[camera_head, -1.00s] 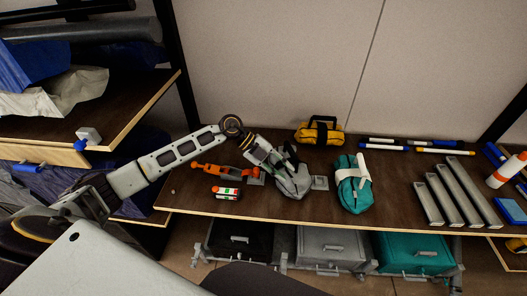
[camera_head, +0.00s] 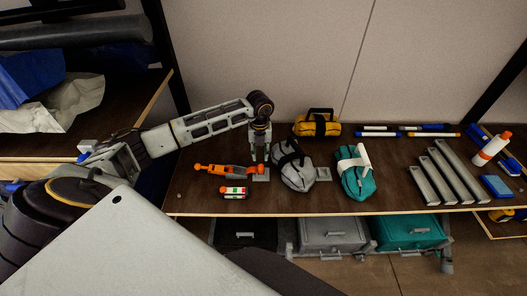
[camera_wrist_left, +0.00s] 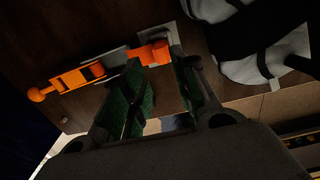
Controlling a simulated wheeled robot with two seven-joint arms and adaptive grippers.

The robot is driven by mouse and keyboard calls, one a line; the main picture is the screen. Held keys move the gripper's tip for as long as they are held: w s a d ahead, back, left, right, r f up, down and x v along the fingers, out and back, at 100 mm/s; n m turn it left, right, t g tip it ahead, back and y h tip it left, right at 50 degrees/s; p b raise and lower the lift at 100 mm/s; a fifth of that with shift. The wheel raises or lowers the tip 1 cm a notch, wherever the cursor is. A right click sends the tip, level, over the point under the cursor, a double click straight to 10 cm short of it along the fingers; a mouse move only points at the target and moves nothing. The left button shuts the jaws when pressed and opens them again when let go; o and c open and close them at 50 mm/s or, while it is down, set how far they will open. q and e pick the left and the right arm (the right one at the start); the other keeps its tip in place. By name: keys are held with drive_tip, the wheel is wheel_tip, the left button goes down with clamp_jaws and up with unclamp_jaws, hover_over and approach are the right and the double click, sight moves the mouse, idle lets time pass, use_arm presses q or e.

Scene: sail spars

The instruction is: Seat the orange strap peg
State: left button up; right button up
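The orange strap peg (camera_head: 228,170) lies on the dark wooden shelf, left of the grey bag. It has a knob at its left end and a blocky right end at a small grey plate (camera_head: 262,178). In the left wrist view, the orange body (camera_wrist_left: 78,78) lies at left and an orange block (camera_wrist_left: 150,54) shows beyond the fingertips. My left gripper (camera_head: 260,152) points down above the right end and plate. It also shows in the left wrist view (camera_wrist_left: 154,66), open with a gap between its green-padded fingers. Whether the block is between them is unclear. My right gripper is not visible.
A grey bag (camera_head: 294,172) stands close right of the gripper; a teal bag (camera_head: 354,184) is farther right. A yellow bag (camera_head: 317,122) sits behind. A striped cylinder (camera_head: 234,193) lies in front of the orange piece. Grey bars (camera_head: 452,170) lie at right.

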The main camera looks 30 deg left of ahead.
sight(261, 166)
use_arm(q)
drive_tip(key=shift+d, duration=0.15)
drive_tip(key=shift+f+b, duration=0.5)
drive_tip(key=shift+f, duration=0.95)
drive_tip(key=shift+f+b, duration=0.55)
drive_tip(key=shift+f, duration=0.3)
drive_tip(key=shift+f+b, duration=0.45)
drive_tip(key=shift+f, duration=0.2)
drive_tip(key=shift+f+b, duration=0.7)
drive_tip(key=shift+f, duration=0.35)
drive_tip(key=shift+r, duration=0.1)
clamp_jaws()
drive_tip(key=shift+r+p, duration=0.9)
drive_tip(key=shift+r, duration=0.4)
drive_tip(key=shift+r+p, duration=0.4)
drive_tip(key=shift+r, duration=0.35)
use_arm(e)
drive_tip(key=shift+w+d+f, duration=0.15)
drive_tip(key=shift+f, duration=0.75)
